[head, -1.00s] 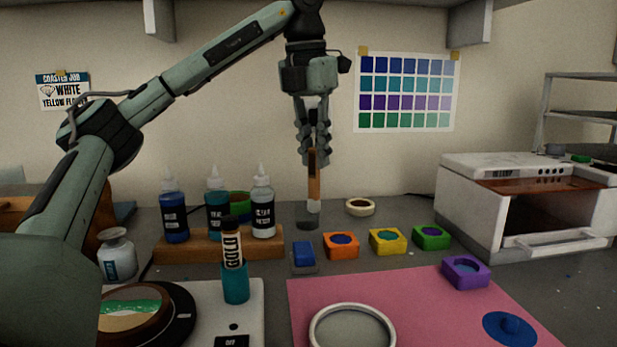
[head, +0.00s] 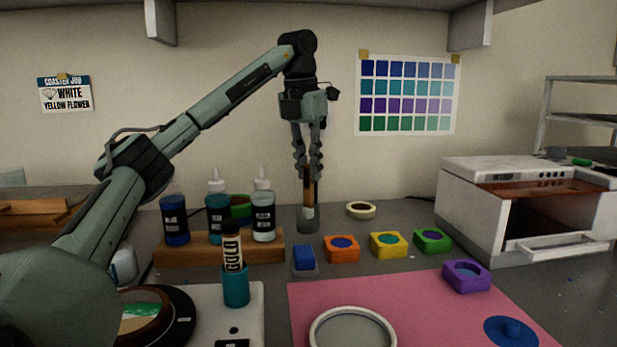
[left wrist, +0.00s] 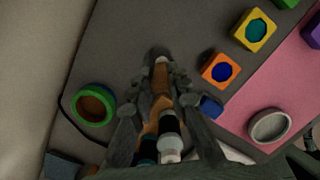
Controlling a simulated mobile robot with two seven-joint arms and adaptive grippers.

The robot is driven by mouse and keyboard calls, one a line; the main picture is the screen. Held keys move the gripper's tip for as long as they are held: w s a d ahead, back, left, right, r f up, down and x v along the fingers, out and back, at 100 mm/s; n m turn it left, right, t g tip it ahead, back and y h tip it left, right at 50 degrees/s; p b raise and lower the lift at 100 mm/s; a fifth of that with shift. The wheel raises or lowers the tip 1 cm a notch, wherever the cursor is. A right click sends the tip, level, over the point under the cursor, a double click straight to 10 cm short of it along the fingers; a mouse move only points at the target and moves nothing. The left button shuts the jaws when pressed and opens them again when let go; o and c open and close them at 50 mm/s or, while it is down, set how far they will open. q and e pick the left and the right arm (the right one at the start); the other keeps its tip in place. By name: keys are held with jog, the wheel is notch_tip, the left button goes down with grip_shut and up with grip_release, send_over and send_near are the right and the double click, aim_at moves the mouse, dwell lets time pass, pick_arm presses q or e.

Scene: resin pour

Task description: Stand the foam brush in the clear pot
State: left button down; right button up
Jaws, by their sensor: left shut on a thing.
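The foam brush (head: 308,188) has a brown wooden handle and a pale tip, and hangs upright. My left gripper (head: 308,172) is shut on the upper part of its handle. The clear pot (head: 308,224) stands on the bench behind the row of small coloured pots. The brush's pale lower end shows inside the pot's outline; whether it touches the bottom cannot be told. In the left wrist view the brush (left wrist: 161,78) runs between the fingers toward the pot's rim (left wrist: 159,51). My right gripper is not in view.
A wooden rack (head: 220,248) with dye bottles stands left of the pot. A blue piece (head: 304,257) and orange (head: 342,248) and yellow (head: 388,244) moulds sit in front. A tape roll (head: 361,210) lies to the right. A pink mat (head: 420,315) is nearer.

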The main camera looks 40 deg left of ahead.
pick_arm(q)
jog(key=shift+w+a+f, duration=0.1)
jog(key=shift+a+f, duration=0.05)
jog(key=shift+f, duration=1)
jog(key=shift+f, duration=0.15)
jog(key=c, duration=1.5)
grip_release()
jog(key=shift+o, duration=0.2)
notch_tip(320, 180, up, 12)
jog(key=s, duration=0.1)
jog(key=shift+s, duration=0.35)
